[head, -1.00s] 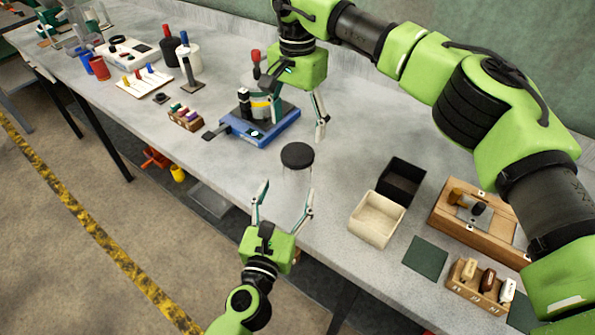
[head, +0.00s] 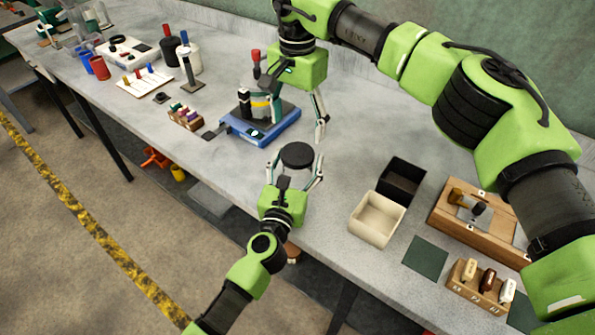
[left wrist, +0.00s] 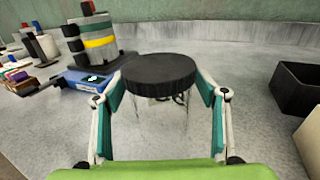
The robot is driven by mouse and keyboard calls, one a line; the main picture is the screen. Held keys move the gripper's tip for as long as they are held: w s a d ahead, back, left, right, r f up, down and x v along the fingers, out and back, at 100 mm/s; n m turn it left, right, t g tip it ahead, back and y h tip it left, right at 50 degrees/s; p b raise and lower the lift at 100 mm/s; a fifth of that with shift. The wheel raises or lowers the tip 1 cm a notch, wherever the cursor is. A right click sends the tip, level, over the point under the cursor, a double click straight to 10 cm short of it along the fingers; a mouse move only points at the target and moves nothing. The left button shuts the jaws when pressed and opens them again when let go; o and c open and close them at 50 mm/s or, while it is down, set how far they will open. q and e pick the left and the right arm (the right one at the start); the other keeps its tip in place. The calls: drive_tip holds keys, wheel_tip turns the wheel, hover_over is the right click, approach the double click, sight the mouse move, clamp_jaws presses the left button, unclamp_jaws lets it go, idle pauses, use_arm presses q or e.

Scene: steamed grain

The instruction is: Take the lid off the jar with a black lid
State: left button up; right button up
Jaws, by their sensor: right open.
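The jar (left wrist: 161,110) is clear glass with a round black lid (head: 297,154) on top; it stands upright on the grey bench. In the left wrist view the black lid (left wrist: 158,73) is straight ahead. My left gripper (head: 296,166) is open, with one finger on each side of the jar; in the left wrist view (left wrist: 160,105) gaps seem to show between the fingers and the glass, so contact is not clear. My right gripper (head: 295,128) hangs above and behind the jar, by the blue device, open and empty.
A blue device (head: 277,129) stands behind the jar. To the right are a black bin (head: 415,172), a cream bin (head: 362,227) and a wooden box (head: 441,215). Bottles and small racks fill the bench's left. Bare bench lies right of the jar.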

sight(298, 153)
use_arm(q)
clamp_jaws()
use_arm(e)
drive_tip(key=m, duration=1.2)
drive_tip(key=shift+m, duration=0.4)
drive_tip(key=m, duration=0.3)
drive_tip(key=shift+m, duration=0.4)
drive_tip(key=m, duration=0.3)
drive_tip(key=shift+m, duration=0.4)
drive_tip(key=m, duration=0.7)
drive_tip(key=shift+m, duration=0.4)
drive_tip(key=m, duration=0.9)
drive_tip(key=shift+m, duration=0.4)
drive_tip(key=m, duration=0.5)
drive_tip(key=shift+m, duration=0.4)
drive_tip(key=m, duration=0.5)
drive_tip(key=shift+m, duration=0.3)
drive_tip(key=shift+f, duration=4)
